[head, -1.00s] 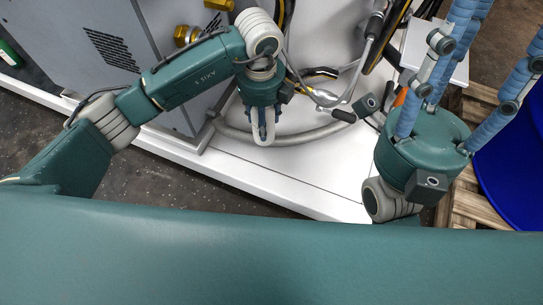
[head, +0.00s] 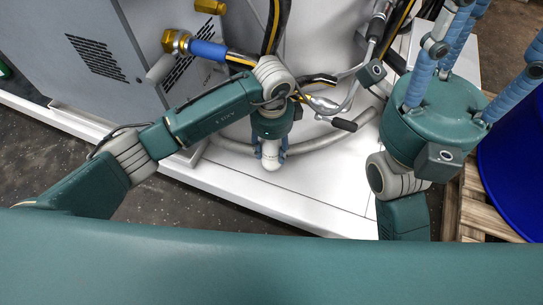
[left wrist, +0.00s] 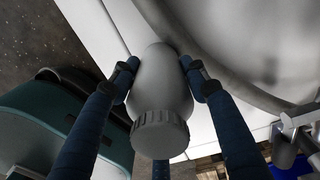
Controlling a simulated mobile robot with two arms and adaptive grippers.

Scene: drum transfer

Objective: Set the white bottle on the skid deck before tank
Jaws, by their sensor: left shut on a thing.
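The white bottle (head: 270,163) is held by my left gripper (head: 270,149) above or at the white skid deck (head: 312,194); I cannot tell whether its base touches. In the left wrist view the bottle (left wrist: 160,88) sits between the blue fingers, its ribbed cap nearest the camera and its base pointing away. The pale tank (head: 325,45) rises behind the gripper. My right gripper (head: 470,45) shows at the right with its blue fingers spread apart and empty; its fingertips are partly cut off by the frame.
A grey cabinet (head: 90,55) with brass fittings stands at the left. A grey hose (head: 335,138) curves along the deck around the tank's foot. Cables hang in front of the tank. A blue drum (head: 515,165) stands on a wooden pallet (head: 475,215) at the right. The deck's front part is clear.

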